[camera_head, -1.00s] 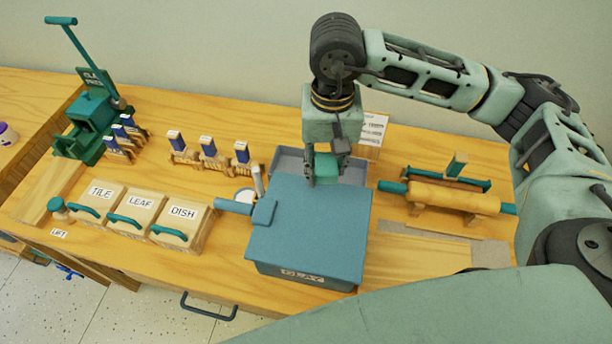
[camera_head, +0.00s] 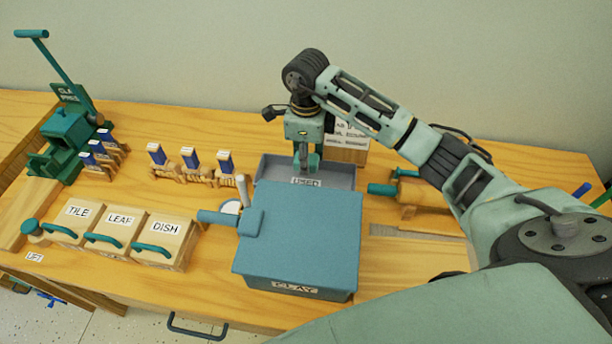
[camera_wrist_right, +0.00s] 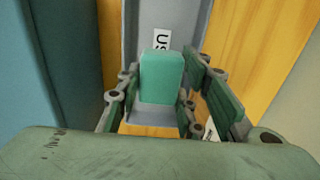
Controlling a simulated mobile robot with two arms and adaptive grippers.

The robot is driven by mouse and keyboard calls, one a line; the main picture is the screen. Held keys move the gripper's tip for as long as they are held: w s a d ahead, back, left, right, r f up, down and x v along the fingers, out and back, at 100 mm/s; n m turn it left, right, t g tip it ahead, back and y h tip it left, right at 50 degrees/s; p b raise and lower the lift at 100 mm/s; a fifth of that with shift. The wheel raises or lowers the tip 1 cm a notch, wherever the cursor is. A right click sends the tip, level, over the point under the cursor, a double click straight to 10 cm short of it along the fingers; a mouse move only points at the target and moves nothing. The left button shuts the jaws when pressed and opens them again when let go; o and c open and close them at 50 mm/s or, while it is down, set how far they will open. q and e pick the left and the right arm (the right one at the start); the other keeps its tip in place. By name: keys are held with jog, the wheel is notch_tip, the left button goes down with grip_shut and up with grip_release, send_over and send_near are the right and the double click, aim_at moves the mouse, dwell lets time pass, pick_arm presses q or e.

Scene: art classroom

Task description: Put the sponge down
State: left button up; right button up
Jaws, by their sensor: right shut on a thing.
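My right gripper (camera_head: 307,166) is shut on the sponge (camera_wrist_right: 162,77), a teal-green block between its finger pads in the wrist view. In the head view the gripper points down over the grey tray (camera_head: 340,174) behind the blue clay box. The tray has a label reading USED (camera_head: 306,182), partly seen in the wrist view as well. The sponge is mostly hidden by the fingers in the head view. I cannot tell how far it is above the tray floor. My left gripper is not in view.
The blue clay box (camera_head: 295,235) with its lid stands in front of the tray. Lidded TILE, LEAF and DISH boxes (camera_head: 167,240) stand at left. A roller (camera_head: 398,190) lies right of the tray.

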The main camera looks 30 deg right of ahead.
aim_at(306, 183)
notch_tip(306, 183, down, 6)
jog(key=shift+f+p, duration=0.1)
jog(key=shift+p, duration=0.4)
jog(key=shift+f, duration=0.2)
jog(key=shift+f, duration=0.1)
jog(key=shift+f, duration=0.1)
jog(key=o, duration=0.8)
